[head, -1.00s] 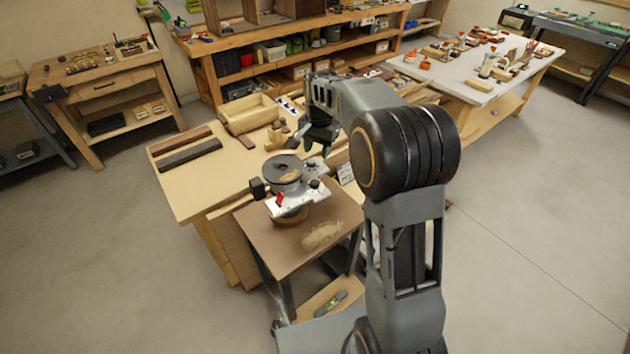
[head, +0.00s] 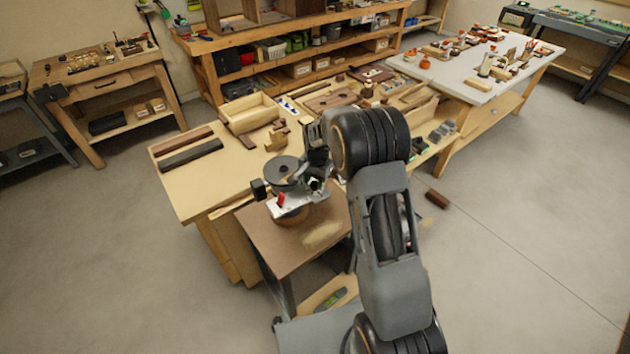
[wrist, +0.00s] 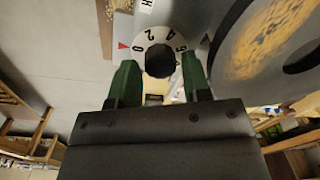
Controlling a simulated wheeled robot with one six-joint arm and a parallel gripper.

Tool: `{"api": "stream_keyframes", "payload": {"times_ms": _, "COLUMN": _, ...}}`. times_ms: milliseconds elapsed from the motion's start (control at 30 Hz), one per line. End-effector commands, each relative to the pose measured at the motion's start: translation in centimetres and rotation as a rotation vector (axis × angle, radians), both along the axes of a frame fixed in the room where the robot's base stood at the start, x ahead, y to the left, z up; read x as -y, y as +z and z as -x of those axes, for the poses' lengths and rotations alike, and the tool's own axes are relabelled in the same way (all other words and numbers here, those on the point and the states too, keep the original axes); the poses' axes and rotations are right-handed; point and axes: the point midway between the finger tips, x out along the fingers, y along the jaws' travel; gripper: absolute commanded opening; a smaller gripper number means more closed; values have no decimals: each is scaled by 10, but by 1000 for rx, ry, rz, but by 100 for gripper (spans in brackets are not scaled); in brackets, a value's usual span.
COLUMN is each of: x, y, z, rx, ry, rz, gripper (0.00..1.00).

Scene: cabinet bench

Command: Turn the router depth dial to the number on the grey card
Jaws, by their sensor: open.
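The router (head: 283,172) stands on the small brown-topped stand in the head view, with a dark round top and a silver body. In the wrist view its depth dial (wrist: 150,36) is a white ring with black characters around a dark knob (wrist: 160,60). A red pointer mark (wrist: 122,45) sits left of the ring, nearest the 0. My gripper (wrist: 160,68) is open, with its green-padded fingers on either side of the knob. Whether they touch it cannot be told. The grey card is not visible now; my arm covers that area in the head view.
The router's large round part (wrist: 265,50) lies close to my right finger in the wrist view. Behind the router, a workbench (head: 195,190) holds dark wood strips (head: 190,155) and a wooden tray (head: 250,112).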

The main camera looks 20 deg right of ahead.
Motion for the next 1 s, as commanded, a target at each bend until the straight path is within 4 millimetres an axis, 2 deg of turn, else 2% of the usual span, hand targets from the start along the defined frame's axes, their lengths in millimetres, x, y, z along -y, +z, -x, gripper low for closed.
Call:
{"api": "stream_keyframes", "payload": {"times_ms": 200, "x": 0, "y": -10, "z": 0, "rx": 0, "ry": 1, "rz": 0, "gripper": 44}}
{"api": "stream_keyframes", "payload": {"times_ms": 467, "x": 0, "y": -11, "z": 0, "rx": 0, "ry": 1, "rz": 0, "gripper": 44}}
{"api": "stream_keyframes", "payload": {"times_ms": 833, "x": -1, "y": -10, "z": 0, "rx": 0, "ry": 1, "rz": 0, "gripper": 10}}
{"api": "stream_keyframes", "payload": {"times_ms": 1000, "x": -1, "y": -11, "z": 0, "rx": 0, "ry": 9, "rz": 0, "gripper": 10}}
